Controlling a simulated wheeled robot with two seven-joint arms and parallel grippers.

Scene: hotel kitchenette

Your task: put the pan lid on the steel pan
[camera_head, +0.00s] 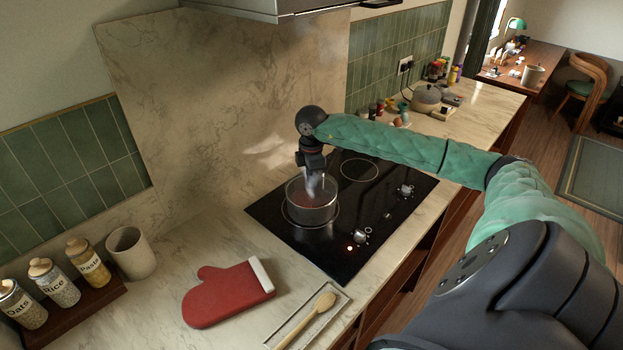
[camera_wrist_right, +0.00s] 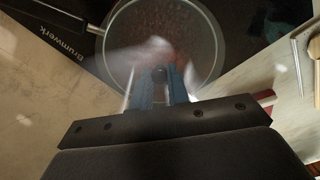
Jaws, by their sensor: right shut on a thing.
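The steel pan (camera_head: 310,215) stands on the black cooktop; its handle (camera_wrist_right: 65,14) shows in the wrist view. My right gripper (camera_head: 313,184) points down over the middle of the pan, shut on the knob of the pan lid (camera_wrist_right: 122,48). The lid looks like clear glass with a thin rim, and reddish speckled contents show through it. It lies over the pan's mouth, but I cannot tell whether it rests on the rim or hovers just above. Pale wisps blur the view around the fingers (camera_wrist_right: 160,88). My left gripper is out of view.
The cooktop (camera_head: 365,232) has control knobs and a lit red light at its front. A red oven mitt (camera_head: 228,292) and a wooden spoon on a tray (camera_head: 312,316) lie front left. Jars and a cup (camera_head: 131,253) stand left; a pot (camera_head: 427,97) stands at the back right.

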